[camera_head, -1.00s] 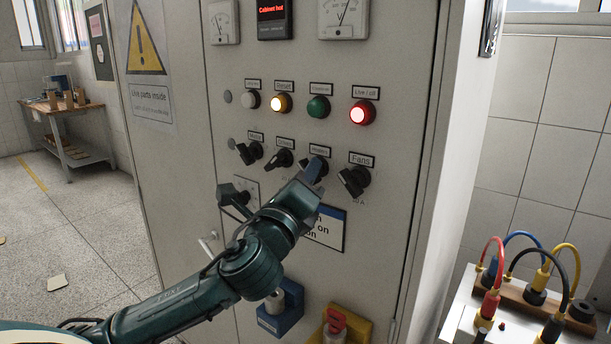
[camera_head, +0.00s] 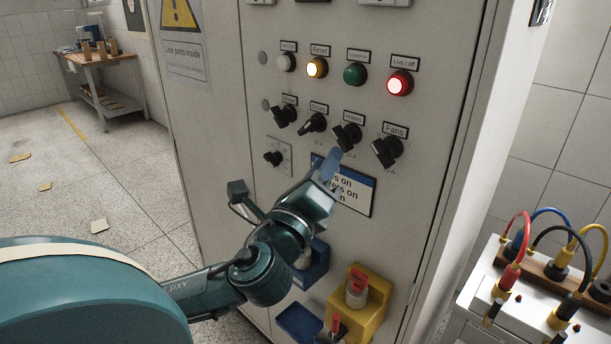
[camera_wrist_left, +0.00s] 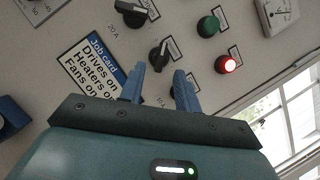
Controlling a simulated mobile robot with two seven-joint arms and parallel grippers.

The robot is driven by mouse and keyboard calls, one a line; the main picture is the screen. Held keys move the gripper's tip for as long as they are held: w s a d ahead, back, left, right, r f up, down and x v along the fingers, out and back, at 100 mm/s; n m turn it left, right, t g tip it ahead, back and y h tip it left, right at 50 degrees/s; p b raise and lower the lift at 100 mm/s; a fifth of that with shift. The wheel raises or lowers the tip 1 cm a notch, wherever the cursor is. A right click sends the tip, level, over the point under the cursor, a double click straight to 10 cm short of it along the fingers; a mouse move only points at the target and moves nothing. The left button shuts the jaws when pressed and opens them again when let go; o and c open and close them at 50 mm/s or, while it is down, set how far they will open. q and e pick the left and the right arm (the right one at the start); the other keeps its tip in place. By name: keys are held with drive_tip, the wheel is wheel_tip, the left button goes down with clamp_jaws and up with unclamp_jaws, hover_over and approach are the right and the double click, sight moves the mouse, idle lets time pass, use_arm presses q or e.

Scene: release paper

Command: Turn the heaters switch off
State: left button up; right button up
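The heaters switch (camera_head: 347,136) is a black rotary knob on the cabinet front, between the drives switch (camera_head: 314,123) and the fans switch (camera_head: 387,151). In the left wrist view the heaters switch (camera_wrist_left: 158,55) stands just beyond the fingertips. My left gripper (camera_head: 331,163) is just below the switch in the head view. In the left wrist view its blue fingers (camera_wrist_left: 160,80) are spread, with nothing held. A dark knob is partly hidden behind the fingers. I cannot tell the switch's exact setting. My right gripper is not in view.
A job card (camera_head: 343,187) is on the panel below the switches. The amber lamp (camera_head: 317,67) and red lamp (camera_head: 400,83) are lit; the green lamp (camera_head: 355,74) looks dark. A yellow holder (camera_head: 371,306) sits low on the cabinet. A cable bench (camera_head: 520,290) stands right.

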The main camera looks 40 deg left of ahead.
use_arm(q)
drive_tip(key=p+v, duration=0.4)
drive_tip(key=v, duration=0.2)
drive_tip(key=shift+s, duration=0.4)
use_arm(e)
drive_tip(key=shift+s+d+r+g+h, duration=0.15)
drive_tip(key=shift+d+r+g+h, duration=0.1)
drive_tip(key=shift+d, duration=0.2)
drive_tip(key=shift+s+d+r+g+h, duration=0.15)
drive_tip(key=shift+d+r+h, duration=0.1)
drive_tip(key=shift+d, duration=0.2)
use_arm(q)
drive_tip(key=shift+d+f, duration=0.1)
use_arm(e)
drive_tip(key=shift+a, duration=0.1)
